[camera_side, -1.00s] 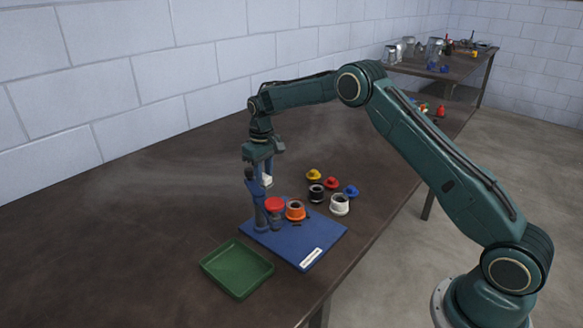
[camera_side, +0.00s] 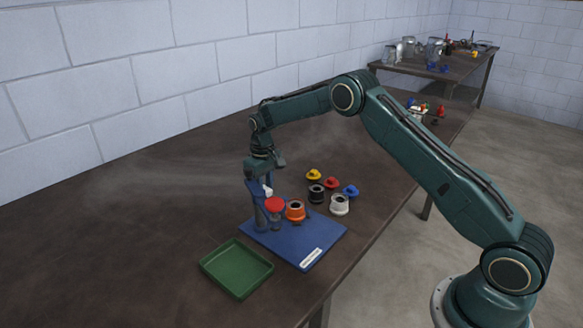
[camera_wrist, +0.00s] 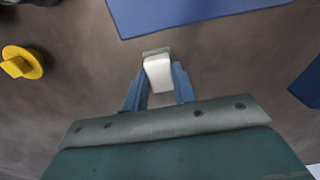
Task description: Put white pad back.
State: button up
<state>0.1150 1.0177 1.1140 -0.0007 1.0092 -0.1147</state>
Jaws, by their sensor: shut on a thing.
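The white pad (camera_wrist: 158,72) is between the two blue fingertips of my gripper (camera_wrist: 159,84) in the wrist view. My gripper is shut on it. In the side view the pad (camera_side: 268,191) shows as a small white patch below my wrist, behind the red-topped post. My gripper (camera_side: 262,189) is low there, partly hidden by the post and the blue upright. The wrist view shows bare table around the pad, just short of the blue base plate's edge. I cannot tell whether the pad touches the table.
The blue base plate (camera_side: 318,238) carries a red-topped post (camera_side: 275,205) and an orange ring part (camera_side: 295,211). A green tray (camera_side: 237,268) lies in front. Black (camera_side: 316,194) and white (camera_side: 339,205) ring parts and yellow, red and blue caps stand to the right. The table at left is clear.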

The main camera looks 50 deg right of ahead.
aim_at(265, 189)
jog(key=o, duration=0.9)
jog(key=shift+o, duration=0.2)
notch_tip(265, 189, up, 12)
jog(key=shift+r, duration=0.15)
dwell(0.5)
